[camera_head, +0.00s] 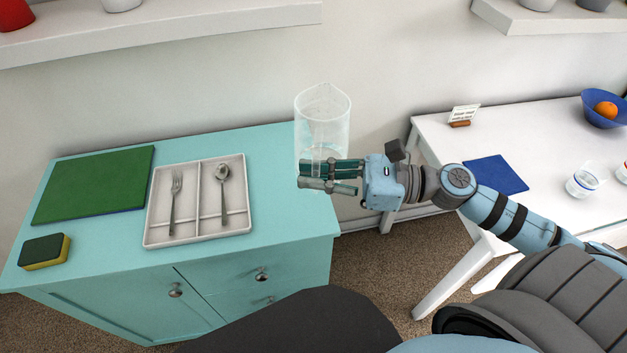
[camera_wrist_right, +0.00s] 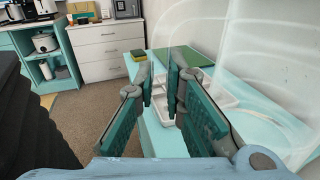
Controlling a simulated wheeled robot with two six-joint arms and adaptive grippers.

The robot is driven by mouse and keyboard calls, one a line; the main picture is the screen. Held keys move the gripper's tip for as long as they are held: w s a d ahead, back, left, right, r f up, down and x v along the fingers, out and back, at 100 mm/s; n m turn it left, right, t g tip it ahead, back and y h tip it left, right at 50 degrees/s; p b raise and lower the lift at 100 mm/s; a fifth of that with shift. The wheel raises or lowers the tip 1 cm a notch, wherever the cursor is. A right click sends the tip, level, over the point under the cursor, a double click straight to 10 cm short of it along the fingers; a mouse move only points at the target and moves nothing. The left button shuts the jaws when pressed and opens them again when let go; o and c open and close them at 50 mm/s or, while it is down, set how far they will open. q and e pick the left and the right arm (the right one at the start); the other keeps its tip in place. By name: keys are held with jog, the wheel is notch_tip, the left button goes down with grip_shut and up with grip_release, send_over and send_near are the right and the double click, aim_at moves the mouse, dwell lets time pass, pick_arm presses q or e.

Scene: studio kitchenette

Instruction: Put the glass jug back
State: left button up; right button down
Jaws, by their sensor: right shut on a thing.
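The clear glass jug (camera_head: 323,115) is upright, held above the right end of the turquoise cabinet top (camera_head: 270,150). My right gripper (camera_head: 328,178) reaches in from the right and is shut on the lower part of the jug. In the right wrist view the jug (camera_wrist_right: 260,60) is a large transparent shape on the right, and my right gripper's fingers (camera_wrist_right: 163,95) show in the middle. I cannot tell exactly which part of the jug is pinched. My left gripper is not in view.
The cabinet bears a cutlery tray (camera_head: 198,171) with a fork and spoon, a green board (camera_head: 95,185) and a sponge (camera_head: 45,251). Wall shelves (camera_head: 180,32) hang above. The white table (camera_head: 545,135) has a blue mat (camera_head: 497,174), glasses and a blue bowl (camera_head: 598,110).

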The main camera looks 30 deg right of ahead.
pick_arm(q)
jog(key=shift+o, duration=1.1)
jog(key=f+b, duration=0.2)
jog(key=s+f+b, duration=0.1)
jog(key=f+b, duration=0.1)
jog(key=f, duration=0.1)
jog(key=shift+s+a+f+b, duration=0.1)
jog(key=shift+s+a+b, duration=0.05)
jog(key=shift+b, duration=0.15)
pick_arm(e)
jog(key=w+a+r+n+g+y, duration=0.25)
jog(key=r+n+g, duration=0.2)
jog(key=r, duration=0.25)
jog(key=shift+m+g, duration=0.25)
jog(key=shift+m, duration=0.1)
jog(key=f+b, duration=0.1)
jog(key=f, duration=0.5)
jog(key=f+b, duration=0.1)
jog(key=f, duration=0.6)
jog(key=w+f+b, duration=0.1)
jog(key=f, duration=0.5)
jog(key=shift+f, duration=0.15)
pick_arm(q)
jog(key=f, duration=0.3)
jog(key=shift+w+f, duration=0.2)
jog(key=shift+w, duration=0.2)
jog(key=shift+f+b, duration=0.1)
jog(key=shift+b, duration=0.25)
pick_arm(e)
jog(key=shift+a, duration=0.1)
